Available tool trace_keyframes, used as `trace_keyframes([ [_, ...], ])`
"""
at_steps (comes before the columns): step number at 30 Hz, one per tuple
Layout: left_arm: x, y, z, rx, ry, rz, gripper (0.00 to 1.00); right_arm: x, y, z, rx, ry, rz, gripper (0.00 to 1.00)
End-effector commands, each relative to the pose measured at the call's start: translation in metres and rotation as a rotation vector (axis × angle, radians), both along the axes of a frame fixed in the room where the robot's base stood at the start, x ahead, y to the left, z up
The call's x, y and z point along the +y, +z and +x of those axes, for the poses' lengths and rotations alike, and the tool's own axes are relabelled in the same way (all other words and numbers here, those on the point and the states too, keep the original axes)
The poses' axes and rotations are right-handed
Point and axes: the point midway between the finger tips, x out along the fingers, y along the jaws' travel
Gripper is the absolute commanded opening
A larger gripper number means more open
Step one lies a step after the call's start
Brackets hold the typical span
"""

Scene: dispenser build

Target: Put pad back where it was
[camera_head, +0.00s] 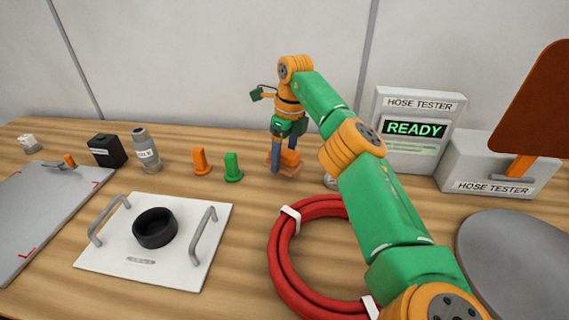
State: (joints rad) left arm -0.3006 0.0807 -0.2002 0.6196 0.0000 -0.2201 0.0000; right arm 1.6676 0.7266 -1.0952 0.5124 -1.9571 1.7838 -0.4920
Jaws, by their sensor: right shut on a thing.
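My right gripper (284,150) points down at the back middle of the table, at the end of my green and orange arm. Its blue-grey fingers are shut on a small orange piece (291,158), low over the wooden table. The piece is small and partly hidden by the fingers, so I cannot tell for sure that it is the pad, nor whether it touches the table. My left gripper is not in view.
Orange (201,162) and green (233,168) pegs stand left of the gripper. A grey bottle (146,152) and black box (108,151) stand further left. A white plate (190,265) carries a black ring (155,228). A red hose coil (283,265) lies in front. Hose testers (418,103) stand right.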

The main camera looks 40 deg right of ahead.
Motion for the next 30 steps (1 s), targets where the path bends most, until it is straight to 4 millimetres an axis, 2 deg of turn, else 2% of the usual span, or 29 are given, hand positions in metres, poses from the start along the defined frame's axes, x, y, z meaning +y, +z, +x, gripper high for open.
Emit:
trace_keyframes([
  [1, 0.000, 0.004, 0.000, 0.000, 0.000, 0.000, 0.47, -0.004, -0.004, -0.001, 0.005, -0.003, 0.000, 0.14],
  [3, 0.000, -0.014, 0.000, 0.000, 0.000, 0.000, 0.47, -0.003, -0.027, 0.000, 0.002, 0.001, -0.001, 0.14],
  [5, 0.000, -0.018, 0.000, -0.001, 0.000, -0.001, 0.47, -0.003, -0.037, 0.000, 0.002, 0.001, -0.001, 0.14],
  [15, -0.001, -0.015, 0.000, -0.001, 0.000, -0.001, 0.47, -0.003, -0.037, 0.000, 0.002, -0.001, 0.000, 0.14],
  [16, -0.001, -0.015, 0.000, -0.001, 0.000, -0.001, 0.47, -0.003, -0.037, 0.000, 0.001, -0.001, -0.001, 0.80],
  [18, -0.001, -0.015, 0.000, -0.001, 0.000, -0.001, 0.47, -0.003, -0.037, 0.000, 0.001, -0.001, 0.000, 0.98],
  [26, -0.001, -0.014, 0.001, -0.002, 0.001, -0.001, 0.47, -0.003, -0.034, 0.000, 0.000, -0.001, 0.000, 1.00],
  [30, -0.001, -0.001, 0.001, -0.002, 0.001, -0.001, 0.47, -0.003, -0.001, -0.002, -0.005, 0.000, 0.000, 1.00],
])
